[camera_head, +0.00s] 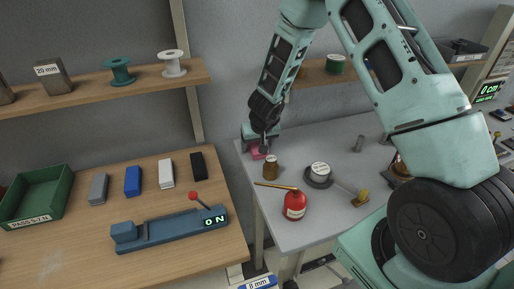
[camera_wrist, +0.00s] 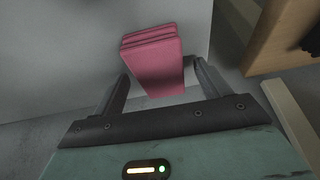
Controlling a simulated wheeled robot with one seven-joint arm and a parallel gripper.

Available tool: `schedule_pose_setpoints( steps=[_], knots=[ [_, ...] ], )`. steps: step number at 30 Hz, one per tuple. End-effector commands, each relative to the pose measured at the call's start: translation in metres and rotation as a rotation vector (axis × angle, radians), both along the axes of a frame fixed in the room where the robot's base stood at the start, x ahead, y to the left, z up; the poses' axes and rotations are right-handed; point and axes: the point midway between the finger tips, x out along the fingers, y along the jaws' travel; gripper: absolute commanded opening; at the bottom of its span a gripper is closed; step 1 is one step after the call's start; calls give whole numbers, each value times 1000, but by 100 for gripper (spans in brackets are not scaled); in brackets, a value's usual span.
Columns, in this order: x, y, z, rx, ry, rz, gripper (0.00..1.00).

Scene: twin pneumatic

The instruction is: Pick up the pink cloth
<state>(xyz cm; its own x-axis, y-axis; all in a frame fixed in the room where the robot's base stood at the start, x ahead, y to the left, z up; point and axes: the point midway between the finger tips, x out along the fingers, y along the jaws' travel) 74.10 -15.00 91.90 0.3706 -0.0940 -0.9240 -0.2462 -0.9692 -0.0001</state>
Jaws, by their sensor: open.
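The pink cloth (camera_wrist: 153,62) is a folded, layered stack on the grey table (camera_wrist: 60,50) in the wrist view. It lies between and just beyond the two fingers of my gripper (camera_wrist: 157,85), which are spread apart with nothing held. In the head view the pink cloth (camera_head: 257,152) shows small at the far left corner of the grey table, partly hidden by my gripper (camera_head: 262,143), which is over it. Whether the fingers touch the cloth cannot be told.
A brown bottle (camera_head: 270,168) stands close in front of the cloth. A red container (camera_head: 294,205), a brass rod (camera_head: 275,186) and a round labelled tin (camera_head: 319,173) are nearby. A wooden workbench (camera_head: 190,250) is at left, and a shelf (camera_head: 110,85) above.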

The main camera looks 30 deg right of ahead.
Motion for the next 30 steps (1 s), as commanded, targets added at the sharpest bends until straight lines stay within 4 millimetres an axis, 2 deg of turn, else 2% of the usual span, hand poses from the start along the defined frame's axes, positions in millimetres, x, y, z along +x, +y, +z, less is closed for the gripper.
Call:
schedule_pose_setpoints(
  steps=[12,13,18,30],
  knots=[
    [0,0,-3,0,0,1,75],
    [0,0,-3,0,0,1,73],
    [0,0,-3,0,0,1,27],
    [0,0,1,0,-1,1,27]
  ],
)
